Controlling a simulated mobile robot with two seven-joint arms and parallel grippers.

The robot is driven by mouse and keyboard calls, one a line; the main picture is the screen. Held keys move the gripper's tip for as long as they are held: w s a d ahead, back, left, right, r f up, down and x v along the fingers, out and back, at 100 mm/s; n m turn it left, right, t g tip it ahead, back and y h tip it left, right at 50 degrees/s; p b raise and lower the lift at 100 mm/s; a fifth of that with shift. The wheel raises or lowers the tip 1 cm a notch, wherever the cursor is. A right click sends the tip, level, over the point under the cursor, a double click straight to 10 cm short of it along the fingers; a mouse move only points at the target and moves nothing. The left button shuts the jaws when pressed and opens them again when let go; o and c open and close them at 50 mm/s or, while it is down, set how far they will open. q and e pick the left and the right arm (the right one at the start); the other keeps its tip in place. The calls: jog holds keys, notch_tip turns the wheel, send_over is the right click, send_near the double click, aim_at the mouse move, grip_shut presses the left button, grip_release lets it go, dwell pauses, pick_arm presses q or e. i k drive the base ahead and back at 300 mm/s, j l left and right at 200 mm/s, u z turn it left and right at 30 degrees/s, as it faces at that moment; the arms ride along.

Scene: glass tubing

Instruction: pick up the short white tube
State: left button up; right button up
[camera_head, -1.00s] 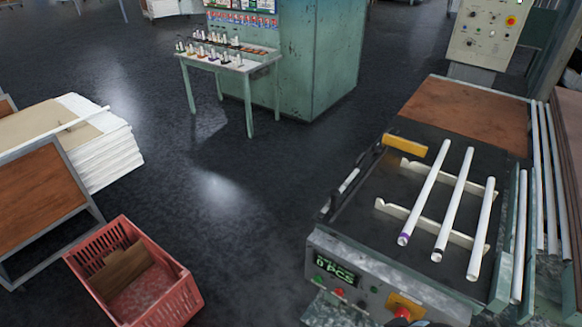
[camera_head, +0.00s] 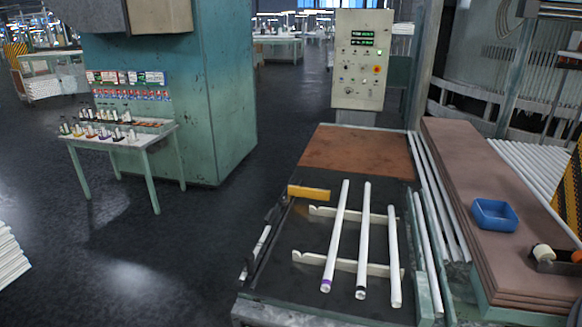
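Three white tubes lie on the white notched rails (camera_head: 345,264) of the dark machine table. The left tube (camera_head: 336,236) has a purple band at its near end. The middle tube (camera_head: 363,240) has a dark band at its near end. The right tube (camera_head: 394,258) is plain white and looks the shortest; its far end lies closer to me than the others' far ends. All three are apart from each other. Neither of my grippers is in view.
A yellow block (camera_head: 309,192) sits at the table's left side. Long white tubes (camera_head: 437,190) lie along its right side. A blue tray (camera_head: 494,215) rests on the brown boards (camera_head: 475,170). A control panel (camera_head: 361,60) stands behind. The floor (camera_head: 200,255) left of the machine is clear.

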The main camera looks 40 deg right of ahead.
aim_at(395, 300)
jog(key=z, duration=1.8)
